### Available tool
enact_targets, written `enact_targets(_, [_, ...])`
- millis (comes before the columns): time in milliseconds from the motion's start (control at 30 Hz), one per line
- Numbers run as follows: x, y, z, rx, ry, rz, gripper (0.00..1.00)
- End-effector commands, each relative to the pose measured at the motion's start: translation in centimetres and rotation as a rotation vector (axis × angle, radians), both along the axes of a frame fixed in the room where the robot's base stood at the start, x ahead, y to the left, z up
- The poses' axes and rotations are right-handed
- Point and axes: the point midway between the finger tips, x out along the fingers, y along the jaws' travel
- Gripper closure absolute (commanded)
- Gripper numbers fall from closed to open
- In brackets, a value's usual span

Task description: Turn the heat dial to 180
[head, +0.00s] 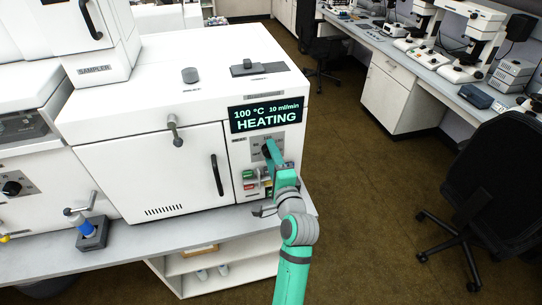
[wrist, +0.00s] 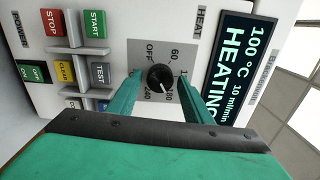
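The heat dial (wrist: 160,78) is a round black knob on a grey plate marked OFF, 60, 180 and 240; another number is partly hidden by a finger. Its white pointer line points down and slightly right in the wrist view, towards the 180 mark. My gripper (wrist: 160,82) is open, with one green finger on each side of the dial and a small gap visible on both sides. In the head view my gripper (head: 270,153) is at the front panel and mostly hides the dial. The display (head: 266,115) reads 100 °C, 10 ml/min, HEATING.
Beside the dial are several buttons, including red STOP (wrist: 52,22), green START (wrist: 95,23) and grey TEST (wrist: 100,75). The white oven door (head: 155,175) with a black handle (head: 216,175) is left of the panel. Open floor (head: 370,200) lies to the right.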

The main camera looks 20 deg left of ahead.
Motion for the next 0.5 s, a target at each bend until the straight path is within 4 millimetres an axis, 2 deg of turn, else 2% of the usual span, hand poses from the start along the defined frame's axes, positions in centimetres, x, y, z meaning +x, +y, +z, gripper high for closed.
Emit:
enact_targets(333, [-0.2,0.1,0.0,0.0,0.001,0.003,0.49])
enact_targets(500, [-1.5,-0.9,-0.1,0.0,0.0,0.001,0.49])
